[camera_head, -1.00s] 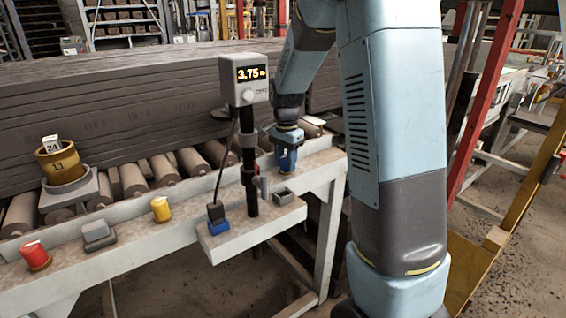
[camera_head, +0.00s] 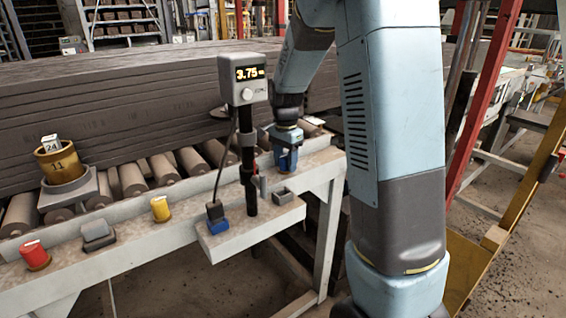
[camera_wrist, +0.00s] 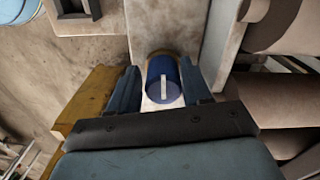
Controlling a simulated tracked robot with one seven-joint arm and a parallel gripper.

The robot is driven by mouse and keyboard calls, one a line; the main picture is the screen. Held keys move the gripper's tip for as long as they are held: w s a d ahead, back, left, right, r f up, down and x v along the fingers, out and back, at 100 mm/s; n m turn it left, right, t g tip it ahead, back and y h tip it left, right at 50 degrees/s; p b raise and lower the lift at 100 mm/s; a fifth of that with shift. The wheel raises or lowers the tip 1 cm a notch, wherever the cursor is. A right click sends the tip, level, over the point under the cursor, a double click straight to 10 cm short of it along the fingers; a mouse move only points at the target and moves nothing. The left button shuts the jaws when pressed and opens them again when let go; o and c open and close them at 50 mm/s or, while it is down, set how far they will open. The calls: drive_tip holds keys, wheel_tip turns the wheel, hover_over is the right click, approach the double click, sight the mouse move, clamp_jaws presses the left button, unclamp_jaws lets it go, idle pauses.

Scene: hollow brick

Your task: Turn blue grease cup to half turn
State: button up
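The blue grease cup (camera_wrist: 163,80) shows in the wrist view as a dark blue cylinder with a white line on its end face. The line runs nearly up and down in the picture. A brass-coloured base shows behind it. My gripper (camera_wrist: 162,76) has one finger on each side of the cup. A narrow gap shows at the left finger; the right finger is very close, and I cannot tell whether it touches. In the head view my gripper (camera_head: 286,160) points down over the right end of the bench and largely hides the cup.
A display post (camera_head: 246,90) reading 3.75 stands left of my gripper. Rollers and a stack of dark slabs (camera_head: 120,110) lie behind.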

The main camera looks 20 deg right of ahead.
sight(286, 156)
wheel_tip(286, 156, up, 14)
drive_tip(key=shift+f, duration=0.2)
idle(0.4)
drive_tip(key=shift+o, duration=0.5)
drive_tip(key=shift+o, duration=0.9)
drive_tip(key=shift+n, duration=0.6)
wheel_tip(286, 156, down, 14)
drive_tip(key=n, duration=1.3)
drive_tip(key=shift+r, duration=0.15)
